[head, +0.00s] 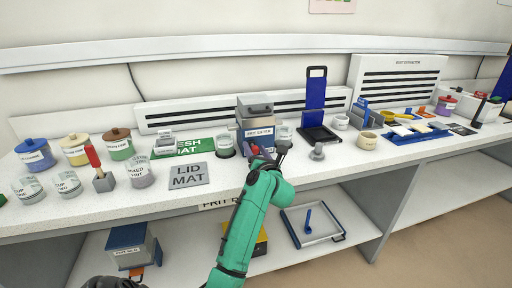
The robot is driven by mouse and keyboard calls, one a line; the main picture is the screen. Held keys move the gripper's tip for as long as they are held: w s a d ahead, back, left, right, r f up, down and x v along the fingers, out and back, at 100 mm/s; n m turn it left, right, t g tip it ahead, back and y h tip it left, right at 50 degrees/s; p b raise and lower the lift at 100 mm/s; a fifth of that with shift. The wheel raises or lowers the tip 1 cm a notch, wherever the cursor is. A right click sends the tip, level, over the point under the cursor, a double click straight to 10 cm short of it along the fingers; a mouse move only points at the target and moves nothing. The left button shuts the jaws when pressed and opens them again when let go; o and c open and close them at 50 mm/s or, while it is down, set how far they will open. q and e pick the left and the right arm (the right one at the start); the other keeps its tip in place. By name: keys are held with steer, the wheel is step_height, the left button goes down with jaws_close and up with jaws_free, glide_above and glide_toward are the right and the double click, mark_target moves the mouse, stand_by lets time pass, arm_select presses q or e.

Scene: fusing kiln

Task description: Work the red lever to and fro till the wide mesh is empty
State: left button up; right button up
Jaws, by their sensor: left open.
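The grey sifter (254,108), with a blue front label that seems to read "FRIT SIFTER", stands on the bench at the middle. My left gripper (267,151) is open right in front of its lower part and hides some of it. A small bit of red shows between the fingers; I cannot tell if it is the red lever or if the fingers touch it. The wide mesh and what lies in it cannot be made out. A separate red handle (92,156) stands upright in a grey block at the left.
The grey lid mat (188,174) and green mesh mat (195,145) lie left of the sifter. Lidded jars (35,154) and cups stand further left. A dark stand with a blue upright (316,100) and a small grey knob (317,152) are to the right. A lower shelf holds a tray (322,238).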

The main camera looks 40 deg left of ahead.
arm_select(q)
steer(key=shift+s+r, duration=0.1)
steer(key=shift+c, duration=0.6)
steer(key=shift+d, duration=0.1)
jaws_close()
stand_by(0.5)
